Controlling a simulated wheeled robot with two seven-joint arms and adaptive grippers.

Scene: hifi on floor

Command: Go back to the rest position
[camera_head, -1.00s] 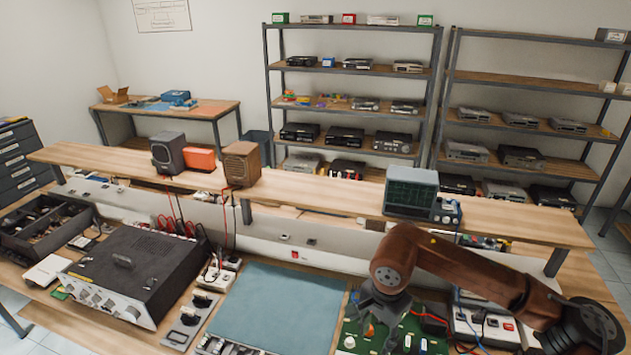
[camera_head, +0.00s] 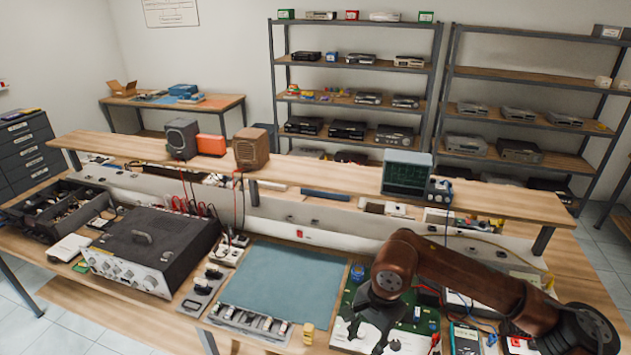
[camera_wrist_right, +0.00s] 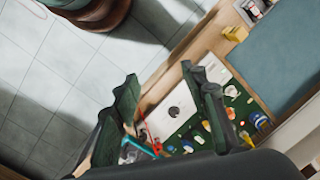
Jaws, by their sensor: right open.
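My right gripper (camera_head: 368,335) hangs at the end of a brown arm that comes in from the right in the head view. It is above the front edge of the workbench, over a green circuit board (camera_head: 348,302) and a white sheet (camera_head: 405,342). In the right wrist view its two dark fingers (camera_wrist_right: 168,105) are spread apart, with nothing between them. The white sheet (camera_wrist_right: 172,103) and the green board (camera_wrist_right: 228,122) lie below the fingers. My left gripper is not in the head view.
A blue mat (camera_head: 282,282) lies clear on the bench. A large amplifier (camera_head: 150,250) stands to its left. A yellow block (camera_head: 308,333) is by the front edge. A multimeter (camera_head: 465,340) and cables are right of the gripper. A raised shelf (camera_head: 320,180) runs behind.

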